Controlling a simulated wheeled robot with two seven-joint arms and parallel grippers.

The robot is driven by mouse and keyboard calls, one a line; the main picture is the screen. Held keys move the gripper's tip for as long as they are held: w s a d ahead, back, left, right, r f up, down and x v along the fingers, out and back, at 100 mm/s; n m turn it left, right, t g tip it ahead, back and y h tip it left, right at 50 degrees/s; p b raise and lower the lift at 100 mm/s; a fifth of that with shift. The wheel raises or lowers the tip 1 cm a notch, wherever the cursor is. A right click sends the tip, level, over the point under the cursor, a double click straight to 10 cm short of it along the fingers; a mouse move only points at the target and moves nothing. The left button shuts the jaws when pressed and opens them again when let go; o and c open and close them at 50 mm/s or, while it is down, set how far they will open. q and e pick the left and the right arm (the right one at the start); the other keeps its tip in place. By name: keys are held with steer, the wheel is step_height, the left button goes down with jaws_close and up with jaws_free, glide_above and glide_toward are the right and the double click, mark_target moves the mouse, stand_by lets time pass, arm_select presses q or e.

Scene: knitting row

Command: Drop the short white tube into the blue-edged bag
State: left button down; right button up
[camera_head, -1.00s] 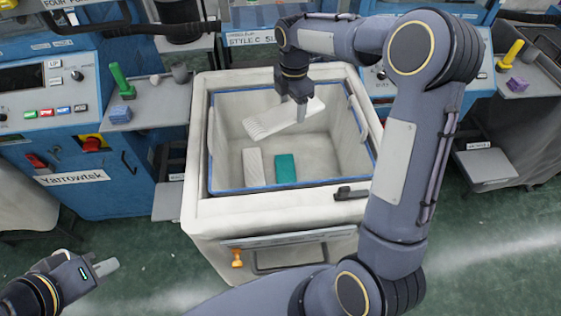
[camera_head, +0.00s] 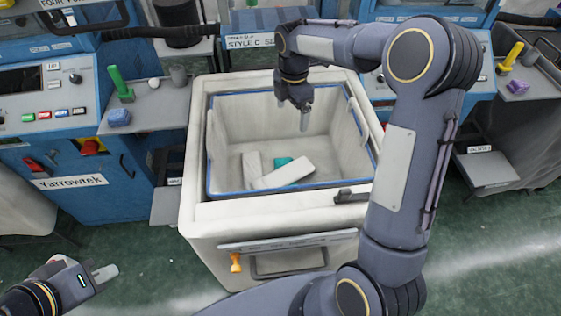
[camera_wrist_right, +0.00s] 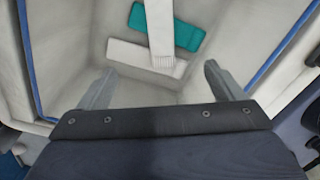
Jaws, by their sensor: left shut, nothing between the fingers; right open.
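The blue-edged bag (camera_head: 218,195) is a large white open-topped bin with a blue inner edge. On its floor lie a short white tube (camera_head: 286,173), a second white piece (camera_head: 252,166) and a teal piece (camera_head: 282,161) that is partly covered. In the right wrist view, one white tube (camera_wrist_right: 159,25) lies across the teal piece (camera_wrist_right: 189,36) and the other white piece (camera_wrist_right: 133,56). My right gripper (camera_head: 305,120) is open and empty inside the bag's mouth, above the pieces. My left gripper (camera_head: 105,273) is shut and empty at the lower left, outside the bag.
Blue machines stand behind and left of the bag. A yellow peg (camera_head: 510,56) stands on the right shelf. An orange tag (camera_head: 235,262) hangs on the bag's front. Green floor is free in front.

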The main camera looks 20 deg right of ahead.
step_height(320, 180, up, 7)
steer(key=shift+r, duration=0.15)
stand_by(0.4)
steer(key=s+r+m+t+y, duration=0.2)
steer(key=s+r+m+t, duration=0.15)
steer(key=s+m, duration=0.9)
steer(key=s+a+f+m, duration=0.1)
steer(key=s+f+m, duration=0.1)
steer(key=s, duration=0.3)
steer(key=s+a+f+m+t+y, duration=0.1)
steer(key=s+a+m, duration=0.1)
steer(key=s+m, duration=0.2)
steer(key=s+a+f+m+t, duration=0.1)
steer(key=s+f+m, duration=0.1)
steer(key=s, duration=0.5)
steer(key=shift+s+a+f+m+y, duration=0.15)
steer(key=shift+a+f+m+y, duration=0.2)
steer(key=shift+m, duration=0.3)
